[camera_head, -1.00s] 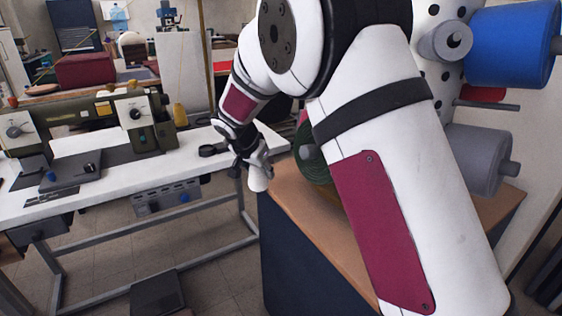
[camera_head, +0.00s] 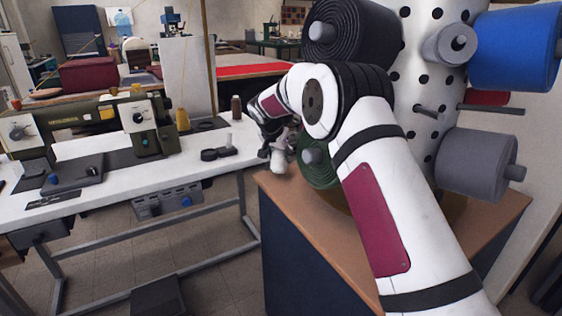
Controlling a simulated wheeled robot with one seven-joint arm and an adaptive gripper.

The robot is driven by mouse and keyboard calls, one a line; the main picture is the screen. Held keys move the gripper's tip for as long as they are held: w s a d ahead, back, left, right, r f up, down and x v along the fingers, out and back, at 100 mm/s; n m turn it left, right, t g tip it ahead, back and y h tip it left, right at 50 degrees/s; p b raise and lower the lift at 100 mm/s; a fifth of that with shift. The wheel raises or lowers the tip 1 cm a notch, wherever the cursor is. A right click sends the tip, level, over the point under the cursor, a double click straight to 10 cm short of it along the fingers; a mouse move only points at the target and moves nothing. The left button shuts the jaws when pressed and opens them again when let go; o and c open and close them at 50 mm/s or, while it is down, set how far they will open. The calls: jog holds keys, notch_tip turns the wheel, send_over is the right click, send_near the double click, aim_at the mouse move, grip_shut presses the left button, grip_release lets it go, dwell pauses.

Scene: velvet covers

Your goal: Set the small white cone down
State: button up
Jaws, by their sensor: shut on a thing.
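My gripper (camera_head: 277,148) is at the end of my bent arm, left of the middle of the picture. It is shut on the small white cone (camera_head: 279,164), which hangs below the fingers. The cone is near the back left corner of the wooden-topped cabinet (camera_head: 300,205). I cannot tell whether its lower end touches the top. Part of the cone is hidden by the fingers.
A green roll (camera_head: 318,170) is close to the right of the cone. A white perforated stand holds a blue roll (camera_head: 515,45) and grey rolls. The white sewing table (camera_head: 120,185) stands left, across a gap. The front of the wooden top is clear.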

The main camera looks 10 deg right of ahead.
jog(key=shift+f, duration=1)
jog(key=shift+f+b, duration=0.2)
jog(key=shift+b, duration=0.1)
jog(key=o, duration=1.2)
jog(key=shift+c, duration=0.2)
jog(key=shift+r, duration=0.15)
jog(key=shift+a+r+p, duration=0.15)
jog(key=shift+r+p, duration=0.15)
jog(key=p+v, duration=0.1)
jog(key=v, duration=1)
jog(key=shift+s+r, duration=0.1)
jog(key=shift+s, duration=0.15)
